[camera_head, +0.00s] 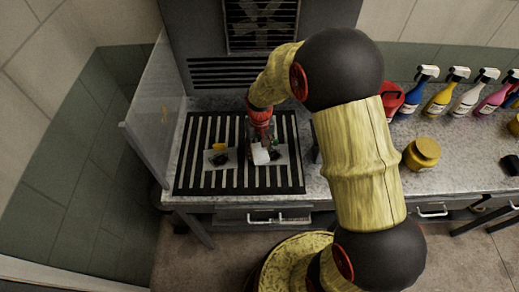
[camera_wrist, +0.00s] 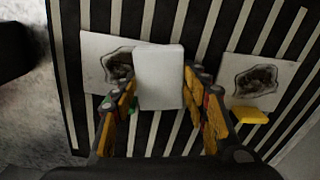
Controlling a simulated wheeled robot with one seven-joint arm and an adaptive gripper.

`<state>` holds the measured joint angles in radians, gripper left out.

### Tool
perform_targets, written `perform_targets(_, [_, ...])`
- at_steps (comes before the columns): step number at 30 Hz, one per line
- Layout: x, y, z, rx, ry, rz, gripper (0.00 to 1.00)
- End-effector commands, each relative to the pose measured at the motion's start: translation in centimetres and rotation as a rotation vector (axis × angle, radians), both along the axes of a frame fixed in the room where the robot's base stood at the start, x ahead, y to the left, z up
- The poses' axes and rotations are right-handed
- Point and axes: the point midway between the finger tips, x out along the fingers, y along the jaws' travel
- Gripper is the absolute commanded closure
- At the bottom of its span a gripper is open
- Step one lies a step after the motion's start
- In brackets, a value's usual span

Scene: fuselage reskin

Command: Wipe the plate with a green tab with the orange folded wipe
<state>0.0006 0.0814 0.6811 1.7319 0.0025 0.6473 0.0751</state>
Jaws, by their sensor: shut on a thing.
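My gripper (camera_wrist: 160,88) is shut on a pale, nearly white folded block (camera_wrist: 158,72); I see no orange on it. The block also shows in the head view (camera_head: 261,155), below my gripper (camera_head: 262,136). The plate with a green tab (camera_wrist: 93,48) is light grey with a dark smudge, at the left in the wrist view. The block and a finger cover its right part, and only bits of the green tab (camera_wrist: 106,103) show. The block is over or against this plate; I cannot tell if they touch.
Another smudged plate (camera_wrist: 231,71) with a yellow tab (camera_wrist: 250,115) lies at the right in the wrist view. Both plates lie on a black-and-white slatted grate (camera_head: 196,181). A clear panel (camera_head: 150,115) stands at left. Spray bottles (camera_head: 441,96) and a yellow jar (camera_head: 421,154) stand at right.

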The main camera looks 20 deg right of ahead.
Motion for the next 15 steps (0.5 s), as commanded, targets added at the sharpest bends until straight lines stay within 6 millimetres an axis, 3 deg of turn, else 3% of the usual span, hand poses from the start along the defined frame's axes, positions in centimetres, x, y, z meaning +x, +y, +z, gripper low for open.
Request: perform_targets(15, [0.01, 0.00, -0.88, 0.000, 0.000, 0.000, 0.76])
